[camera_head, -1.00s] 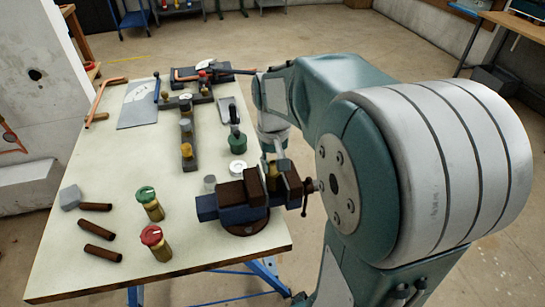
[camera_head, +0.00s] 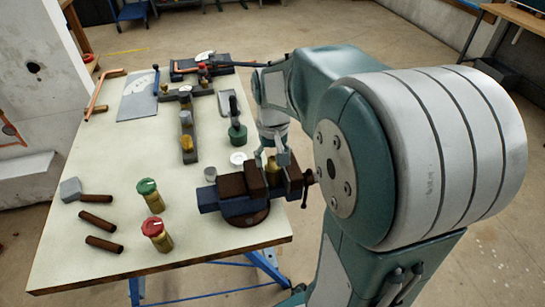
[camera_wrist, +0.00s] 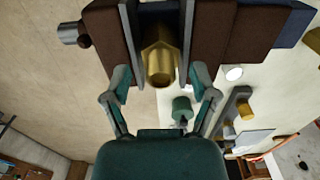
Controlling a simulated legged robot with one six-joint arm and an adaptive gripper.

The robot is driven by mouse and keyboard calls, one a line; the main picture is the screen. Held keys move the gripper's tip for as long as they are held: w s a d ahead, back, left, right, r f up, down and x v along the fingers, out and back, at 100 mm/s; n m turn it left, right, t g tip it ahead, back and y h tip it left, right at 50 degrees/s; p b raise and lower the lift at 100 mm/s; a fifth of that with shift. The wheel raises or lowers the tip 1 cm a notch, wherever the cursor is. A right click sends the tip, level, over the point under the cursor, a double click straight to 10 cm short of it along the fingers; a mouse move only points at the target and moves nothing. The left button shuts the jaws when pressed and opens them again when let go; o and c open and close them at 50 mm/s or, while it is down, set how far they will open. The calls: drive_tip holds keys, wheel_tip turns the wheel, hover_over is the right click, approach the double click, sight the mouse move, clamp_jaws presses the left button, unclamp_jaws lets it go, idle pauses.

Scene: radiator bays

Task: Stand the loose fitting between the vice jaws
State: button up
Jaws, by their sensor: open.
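The brass fitting (camera_head: 273,167) stands in the gap between the brown jaws of the blue vice (camera_head: 234,205) at the near right of the table. In the wrist view the fitting (camera_wrist: 160,62) shows its hexagonal brass end, with brown vice jaws on both sides. My gripper (camera_head: 269,157) is at the vice gap, partly hidden by my arm. In the wrist view my gripper (camera_wrist: 158,45) is open, its two fingers apart on either side of the fitting, with a visible gap at each side. The fitting's lower end is hidden.
A green-capped brass fitting (camera_head: 151,195) and a red-capped one (camera_head: 157,235) stand left of the vice. Brown tubes (camera_head: 97,220) lie farther left. A dark rack (camera_head: 188,120) with brass pieces and a green tool (camera_head: 237,130) stand behind.

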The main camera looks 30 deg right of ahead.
wheel_tip(320, 180, up, 12)
idle(0.4)
drive_tip(key=shift+a, duration=0.1)
drive_tip(key=s+a+f+n+t, duration=0.3)
drive_tip(key=s+a+f+t, duration=0.1)
drive_tip(key=s+a, duration=0.6)
drive_tip(key=s+t, duration=0.1)
drive_tip(key=s, duration=0.2)
drive_tip(key=shift+a+f+t, duration=0.2)
drive_tip(key=shift+a+t, duration=0.1)
drive_tip(key=shift+a, duration=0.05)
